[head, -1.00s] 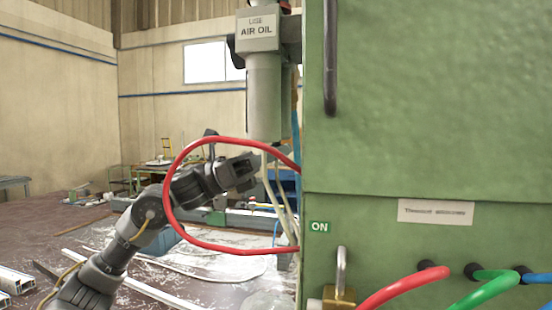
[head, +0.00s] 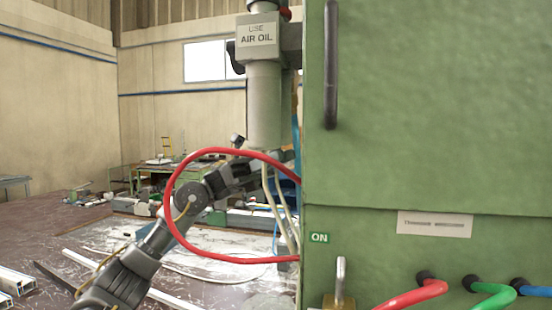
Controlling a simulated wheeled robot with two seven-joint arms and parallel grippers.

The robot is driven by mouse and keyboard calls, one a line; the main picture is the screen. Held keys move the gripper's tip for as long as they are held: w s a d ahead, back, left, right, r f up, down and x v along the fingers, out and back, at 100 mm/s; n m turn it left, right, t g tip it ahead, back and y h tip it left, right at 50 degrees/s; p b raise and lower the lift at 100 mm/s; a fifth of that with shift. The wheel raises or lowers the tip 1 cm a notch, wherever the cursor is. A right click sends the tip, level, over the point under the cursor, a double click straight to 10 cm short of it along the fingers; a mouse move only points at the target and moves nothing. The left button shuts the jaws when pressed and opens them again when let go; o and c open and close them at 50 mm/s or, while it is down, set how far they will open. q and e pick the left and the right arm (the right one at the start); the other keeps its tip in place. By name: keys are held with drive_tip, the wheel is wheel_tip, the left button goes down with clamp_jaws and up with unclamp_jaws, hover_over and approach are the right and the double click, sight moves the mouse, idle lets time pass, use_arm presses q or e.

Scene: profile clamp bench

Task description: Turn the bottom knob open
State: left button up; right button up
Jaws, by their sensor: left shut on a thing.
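A grey upright cylinder (head: 264,105) with a white "USE AIR OIL" label stands left of the green cabinet. My left gripper (head: 278,156) is at the cylinder's lower end, its fingers pointing right toward the cabinet's edge. It is shut on a small dark part there, which fits the bottom knob. The fingers and the red hose hide most of that part, so I cannot see how far it is turned. My right gripper is out of view.
The red hose (head: 185,238) loops in front of my left arm. The green cabinet (head: 430,110) fills the right side, with a dark handle (head: 331,65), a lower metal lever (head: 340,280) and coloured hoses.

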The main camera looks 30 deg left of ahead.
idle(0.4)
use_arm(q)
drive_tip(key=o, duration=1)
drive_tip(key=b+v, duration=0.3)
drive_tip(key=v, duration=0.7)
drive_tip(key=shift+w+a+f, duration=0.1)
drive_tip(key=shift+a+f, duration=0.15)
drive_tip(key=shift+a, duration=0.1)
